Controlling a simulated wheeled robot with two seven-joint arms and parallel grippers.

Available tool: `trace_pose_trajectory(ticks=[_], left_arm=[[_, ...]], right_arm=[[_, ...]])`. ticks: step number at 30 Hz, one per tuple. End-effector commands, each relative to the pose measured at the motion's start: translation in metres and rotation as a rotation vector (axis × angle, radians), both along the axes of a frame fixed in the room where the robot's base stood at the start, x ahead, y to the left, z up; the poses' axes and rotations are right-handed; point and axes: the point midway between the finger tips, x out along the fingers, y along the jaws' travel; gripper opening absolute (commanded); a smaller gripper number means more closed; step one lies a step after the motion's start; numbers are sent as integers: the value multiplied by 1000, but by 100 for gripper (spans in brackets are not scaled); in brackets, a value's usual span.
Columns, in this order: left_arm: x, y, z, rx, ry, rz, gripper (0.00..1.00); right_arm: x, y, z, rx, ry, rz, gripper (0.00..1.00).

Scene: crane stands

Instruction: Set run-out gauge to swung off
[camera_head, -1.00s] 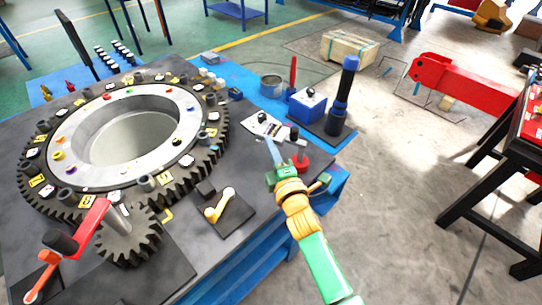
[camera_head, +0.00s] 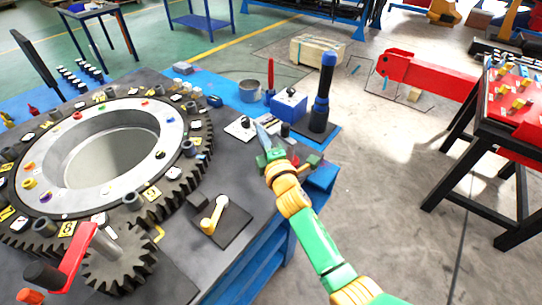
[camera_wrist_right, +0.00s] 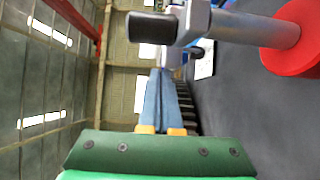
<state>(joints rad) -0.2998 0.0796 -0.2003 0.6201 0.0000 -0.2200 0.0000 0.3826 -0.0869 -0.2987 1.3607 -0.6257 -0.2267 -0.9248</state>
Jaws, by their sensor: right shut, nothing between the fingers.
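My right gripper (camera_head: 262,133) is over the right edge of the dark bench top. Its blue fingers are shut and empty, and also show in the right wrist view (camera_wrist_right: 167,80). Just beyond the fingertips in that view is a grey post-and-arm fitting (camera_wrist_right: 255,28) with a black end (camera_wrist_right: 152,28) and a red disc (camera_wrist_right: 297,38); it looks like the run-out gauge, but I cannot be sure. In the head view a red part (camera_head: 313,160) and a black knob (camera_head: 285,130) show beside my gripper, partly hidden. Contact cannot be told. My left gripper is out of view.
A large toothed ring (camera_head: 165,190) fills the bench's left, with a pinion and red crank (camera_head: 70,262) in front. A yellow lever (camera_head: 214,215) stands on a dark plate. A blue box (camera_head: 289,104) and tall black-and-blue post (camera_head: 322,95) stand behind my gripper.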

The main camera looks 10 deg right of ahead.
Motion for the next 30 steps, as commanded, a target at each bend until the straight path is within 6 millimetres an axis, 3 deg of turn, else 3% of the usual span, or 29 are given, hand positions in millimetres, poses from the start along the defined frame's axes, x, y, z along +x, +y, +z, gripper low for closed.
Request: trace_pose_trajectory(ticks=[30], left_arm=[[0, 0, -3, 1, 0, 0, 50]], right_arm=[[7, -3, 0, 1, 0, 0, 0]])
